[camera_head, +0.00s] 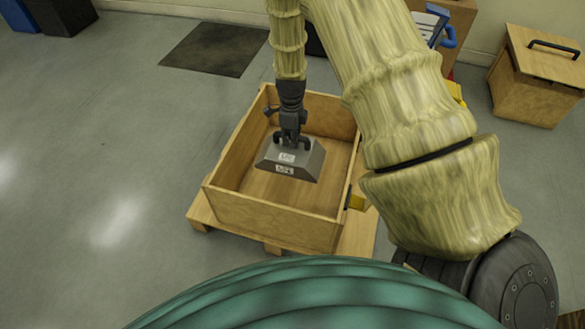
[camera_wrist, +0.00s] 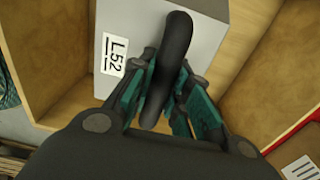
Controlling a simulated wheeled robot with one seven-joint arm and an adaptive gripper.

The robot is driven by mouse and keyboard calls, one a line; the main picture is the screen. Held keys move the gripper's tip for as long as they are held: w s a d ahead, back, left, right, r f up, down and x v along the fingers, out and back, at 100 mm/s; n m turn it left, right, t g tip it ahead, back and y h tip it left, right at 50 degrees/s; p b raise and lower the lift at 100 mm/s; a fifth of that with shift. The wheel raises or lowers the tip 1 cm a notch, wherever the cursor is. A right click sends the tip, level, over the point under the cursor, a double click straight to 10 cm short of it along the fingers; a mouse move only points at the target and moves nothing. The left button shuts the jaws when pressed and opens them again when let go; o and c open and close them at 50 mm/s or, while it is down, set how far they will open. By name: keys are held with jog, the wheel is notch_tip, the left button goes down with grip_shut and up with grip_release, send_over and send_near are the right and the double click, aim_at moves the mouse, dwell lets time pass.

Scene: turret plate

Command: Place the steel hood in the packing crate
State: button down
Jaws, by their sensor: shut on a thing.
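The steel hood (camera_head: 302,166) is a grey tapered box with white labels and a dark handle on top. It hangs from my gripper (camera_head: 290,139) inside the outline of the packing crate (camera_head: 270,220), an open wooden box. Whether the hood touches the crate floor I cannot tell. In the wrist view my gripper (camera_wrist: 170,95) is shut on the hood's dark handle, and the hood (camera_wrist: 140,25) shows its L52 label. The crate's wooden walls (camera_wrist: 38,55) show on both sides of it. The gripper hides part of the hood.
The crate stands on a wooden pallet (camera_head: 200,214). A lidded wooden box (camera_head: 525,90) stands at the far right. A dark mat (camera_head: 215,50) lies on the floor behind. The grey floor on the left is clear.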

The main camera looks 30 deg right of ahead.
aim_at(291, 151)
jog(key=f+b, duration=0.8)
jog(key=f, duration=0.1)
jog(key=shift+w+d+f, duration=0.1)
jog(key=shift+w+f, duration=0.1)
jog(key=shift+f, duration=0.1)
notch_tip(291, 151, down, 10)
jog(key=b, duration=0.5)
jog(key=c, duration=1.4)
grip_release()
jog(key=shift+o, duration=0.2)
jog(key=shift+r, duration=0.1)
notch_tip(291, 151, up, 12)
jog(key=p, duration=0.5)
jog(key=shift+p, duration=0.4)
